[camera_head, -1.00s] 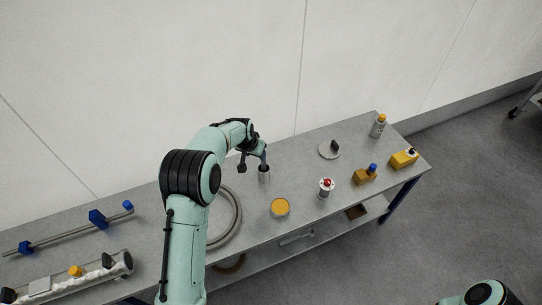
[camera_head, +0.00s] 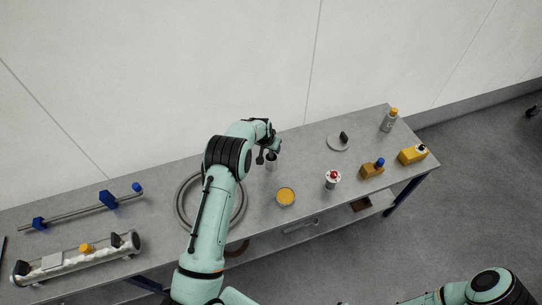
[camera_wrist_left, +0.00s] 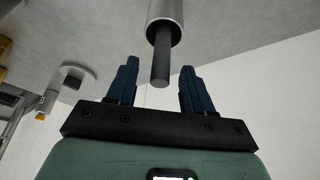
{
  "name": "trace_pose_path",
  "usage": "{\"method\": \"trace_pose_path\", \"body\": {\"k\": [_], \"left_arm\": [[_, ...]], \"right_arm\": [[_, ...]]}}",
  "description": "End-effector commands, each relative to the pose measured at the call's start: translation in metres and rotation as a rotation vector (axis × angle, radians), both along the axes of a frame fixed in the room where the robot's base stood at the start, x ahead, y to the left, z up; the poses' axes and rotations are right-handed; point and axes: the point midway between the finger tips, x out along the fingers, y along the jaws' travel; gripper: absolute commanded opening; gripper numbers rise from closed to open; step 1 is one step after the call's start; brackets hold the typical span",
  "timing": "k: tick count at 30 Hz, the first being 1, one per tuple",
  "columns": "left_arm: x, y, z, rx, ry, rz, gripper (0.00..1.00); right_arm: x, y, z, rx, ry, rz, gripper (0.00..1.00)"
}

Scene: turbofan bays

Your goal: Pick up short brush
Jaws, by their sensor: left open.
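A grey cylindrical holder (camera_head: 271,164) stands on the bench just below my left gripper (camera_head: 267,152), which partly hides it in the head view. In the left wrist view the holder (camera_wrist_left: 165,18) is at the top, and a dark grey rod (camera_wrist_left: 160,68), likely the short brush's handle, sticks out of its mouth. My left gripper (camera_wrist_left: 157,75) is open, with its two dark blue fingers on either side of the rod's end, apart from it. Any bristles are hidden in the holder. My right arm shows at bottom right, without its gripper.
A hose coil (camera_head: 184,212) lies left, near my left arm. A wall is behind.

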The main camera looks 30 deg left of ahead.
Motion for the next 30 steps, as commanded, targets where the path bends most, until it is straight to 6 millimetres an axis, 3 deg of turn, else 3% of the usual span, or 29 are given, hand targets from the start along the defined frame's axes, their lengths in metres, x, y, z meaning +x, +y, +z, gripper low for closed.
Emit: {"method": "trace_pose_path", "body": {"k": [7,14,19,30], "left_arm": [[0.012,0.001,-0.020,0.002,-0.004,-0.001,0.51],[0.011,0.001,-0.023,0.001,-0.002,0.000,0.51],[0.011,0.001,-0.022,0.000,-0.002,0.000,0.00],[0.011,0.001,-0.021,0.000,-0.003,0.000,0.00]], "right_arm": [[0.012,0.000,0.012,0.000,-0.013,0.000,0.43],[0.011,0.000,0.011,0.000,-0.012,0.000,0.43],[0.010,0.000,0.011,0.000,-0.012,0.000,0.43],[0.010,0.000,0.011,0.000,-0.012,0.000,0.43]]}}
